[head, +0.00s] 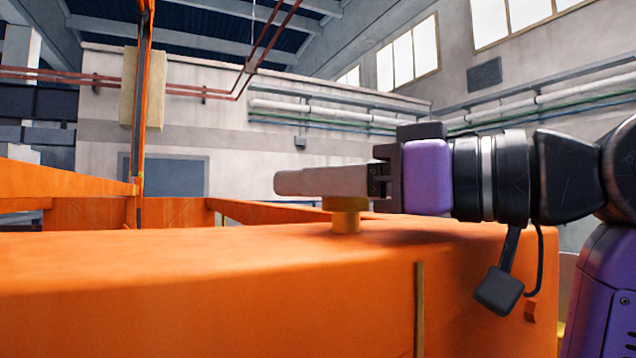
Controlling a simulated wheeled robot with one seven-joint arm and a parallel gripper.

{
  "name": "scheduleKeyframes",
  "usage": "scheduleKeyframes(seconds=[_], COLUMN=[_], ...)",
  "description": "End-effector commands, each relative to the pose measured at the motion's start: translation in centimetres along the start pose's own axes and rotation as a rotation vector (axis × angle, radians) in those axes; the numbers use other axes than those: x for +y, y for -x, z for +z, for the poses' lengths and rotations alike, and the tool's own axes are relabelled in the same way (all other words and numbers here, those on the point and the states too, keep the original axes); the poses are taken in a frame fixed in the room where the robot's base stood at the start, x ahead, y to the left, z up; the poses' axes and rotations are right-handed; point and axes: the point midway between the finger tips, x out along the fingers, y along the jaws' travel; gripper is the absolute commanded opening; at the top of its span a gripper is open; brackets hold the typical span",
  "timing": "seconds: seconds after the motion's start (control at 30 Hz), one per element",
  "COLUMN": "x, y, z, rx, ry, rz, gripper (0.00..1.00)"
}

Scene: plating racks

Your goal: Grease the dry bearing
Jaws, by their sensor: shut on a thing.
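My gripper (382,174) comes in from the right, level, above the orange beam. It is shut on a grey tube-like tool (315,181), which points left and narrows toward its left end. A short brass-coloured cylinder (345,218) with a wider top stands upright on the orange beam, directly below the tool in the picture. I cannot tell whether the tool touches its top. I cannot tell from this view whether the brass piece is a bearing or whether it is dry. The fingertips are partly hidden against the tool.
The large orange beam (200,290) fills the foreground, with a thin brass-coloured strip (419,310) on its front face. More orange framework (60,185) and a tall orange post (143,100) stand at the left. The beam top left of the tool is clear.

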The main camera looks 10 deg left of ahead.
Motion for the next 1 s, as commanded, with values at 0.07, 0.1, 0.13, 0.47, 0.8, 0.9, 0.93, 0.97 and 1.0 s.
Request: scheduleKeyframes(seconds=[0.07, 0.1, 0.13, 0.47, 0.8, 0.9, 0.93, 0.97, 1.0], x=[0.1, 0.1, 0.1, 0.7, 1.4, 1.6, 1.7, 1.7, 1.8], y=[0.1, 0.1, 0.1, 0.2, 0.5, 0.6, 0.6, 0.7, 0.7], z=[0.0, 0.1, 0.1, 0.0, -0.1, -0.1, -0.1, -0.1, -0.1], rx=[0.0, 0.0, 0.0, 0.002, 0.002, 0.003, 0.003, 0.003, 0.003], ry=[0.002, 0.003, 0.003, 0.006, 0.004, 0.003, 0.003, 0.003, 0.003], rz=[0.022, 0.037, 0.05, 0.289, 0.567, 0.634, 0.652, 0.668, 0.688], gripper=[0.0, 0.0, 0.0, 0.0, 0.0, 0.0, 0.0, 0.0, 0.0])
